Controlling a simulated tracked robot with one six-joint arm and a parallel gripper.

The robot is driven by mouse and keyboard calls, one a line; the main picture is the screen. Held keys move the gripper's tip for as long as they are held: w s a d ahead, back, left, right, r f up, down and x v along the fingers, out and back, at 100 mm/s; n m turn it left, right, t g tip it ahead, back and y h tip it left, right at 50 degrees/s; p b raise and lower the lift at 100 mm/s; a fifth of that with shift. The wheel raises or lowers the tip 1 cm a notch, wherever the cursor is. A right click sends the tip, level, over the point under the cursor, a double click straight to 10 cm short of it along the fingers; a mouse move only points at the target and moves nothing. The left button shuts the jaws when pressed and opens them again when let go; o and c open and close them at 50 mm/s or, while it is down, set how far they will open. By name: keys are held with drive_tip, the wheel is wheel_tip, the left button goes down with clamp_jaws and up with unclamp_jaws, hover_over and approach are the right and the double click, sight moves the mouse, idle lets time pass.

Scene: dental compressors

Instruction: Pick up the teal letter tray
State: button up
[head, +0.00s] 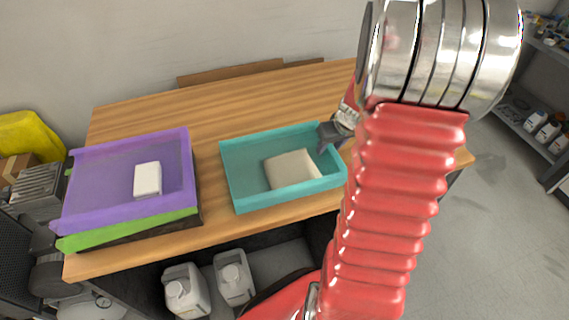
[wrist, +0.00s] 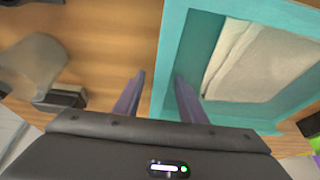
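The teal letter tray (head: 240,196) lies on the wooden table, right of the table's middle, with a beige folded item (head: 291,168) inside it. My gripper (head: 328,145) is at the tray's right wall. In the wrist view my gripper (wrist: 160,80) is open. One finger is outside the teal tray (wrist: 172,55) over bare wood and the other is on its inner side, with the wall between them. I cannot tell whether either finger touches the wall. My arm hides part of the table to the right of the tray.
A purple tray (head: 100,180) holding a white block (head: 147,179) is stacked on a green tray (head: 130,229) and a dark one at the table's left. White jugs (head: 234,277) stand below the front edge. Bare wood (head: 215,120) lies behind the trays. Shelves stand at far right.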

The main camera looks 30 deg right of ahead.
drive_tip(key=shift+c, duration=0.4)
clamp_jaws()
idle(0.4)
